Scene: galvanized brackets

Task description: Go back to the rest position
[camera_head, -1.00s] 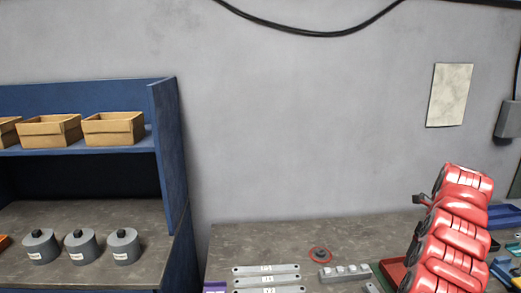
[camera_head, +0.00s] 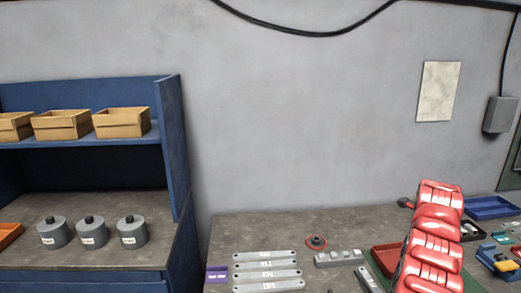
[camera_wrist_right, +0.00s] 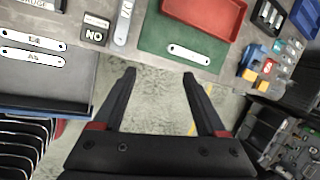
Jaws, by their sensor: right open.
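My right arm (camera_head: 432,240), with red segments, reaches over the right part of the workbench in the head view. Its gripper does not show clearly there. In the right wrist view my right gripper (camera_wrist_right: 159,75) is open, with nothing between its fingers. Floor shows between and below the fingers, near the bench's front edge. A galvanized bracket (camera_wrist_right: 188,54) lies on a green mat (camera_wrist_right: 150,40), beyond the fingertips and apart from them. Several labelled brackets (camera_head: 266,262) lie in a row on the bench in the head view. My left gripper is not in view.
A red tray (camera_wrist_right: 205,20) stands at the green mat. A dark block marked NO (camera_wrist_right: 95,30) lies left of it. A blue shelf (camera_head: 172,150) with cardboard bins (camera_head: 122,122) and grey canisters (camera_head: 132,232) stands at left. Blue trays (camera_head: 490,207) are at right.

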